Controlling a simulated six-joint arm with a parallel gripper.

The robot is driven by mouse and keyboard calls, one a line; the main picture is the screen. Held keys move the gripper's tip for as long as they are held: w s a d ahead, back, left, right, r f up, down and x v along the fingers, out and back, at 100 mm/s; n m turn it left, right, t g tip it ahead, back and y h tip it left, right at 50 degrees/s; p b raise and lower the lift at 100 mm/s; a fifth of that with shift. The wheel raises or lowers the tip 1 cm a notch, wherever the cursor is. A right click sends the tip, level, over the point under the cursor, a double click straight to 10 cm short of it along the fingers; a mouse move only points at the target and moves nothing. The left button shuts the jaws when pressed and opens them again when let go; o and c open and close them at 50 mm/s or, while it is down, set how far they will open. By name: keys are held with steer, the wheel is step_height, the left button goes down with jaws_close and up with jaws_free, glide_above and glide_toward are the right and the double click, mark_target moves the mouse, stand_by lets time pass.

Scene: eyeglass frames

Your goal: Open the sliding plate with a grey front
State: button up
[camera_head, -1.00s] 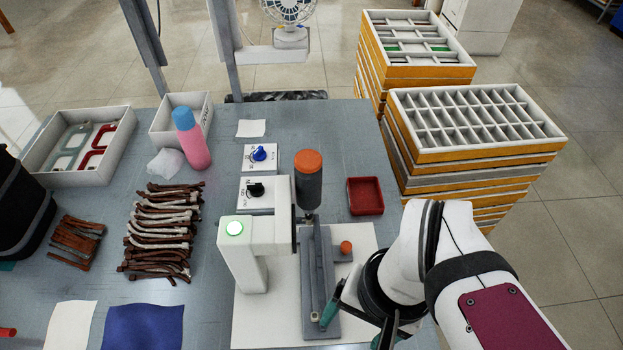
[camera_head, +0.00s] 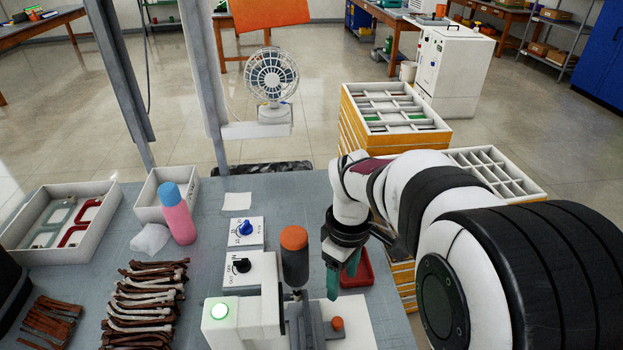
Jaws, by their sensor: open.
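My gripper (camera_head: 342,278) points down, with its teal fingers apart and nothing seen between them. It is just left of the red tray (camera_head: 362,270) and right of the upright grey cylinder with an orange top (camera_head: 295,262). The white machine (camera_head: 240,318) has a grey plate (camera_head: 318,330) at the lower edge of the view, partly cut off, with an orange knob (camera_head: 337,323) beside it. The right-hand tray stack (camera_head: 497,170) had one grey-fronted layer in the earlier frame; my arm now hides most of that stack. I cannot tell which grey part the task means.
Another yellow-fronted tray stack (camera_head: 396,112) stands behind. Two switch boxes (camera_head: 246,233) sit behind the machine. A pink bottle (camera_head: 177,215), a white bin (camera_head: 150,205) and brown temple pieces (camera_head: 148,305) lie to the left. My arm fills the right side.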

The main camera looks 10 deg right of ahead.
mark_target(338, 321)
step_height(338, 321, down, 15)
steer(key=shift+s+r, duration=0.1)
jaws_close()
stand_by(0.4)
stand_by(1.0)
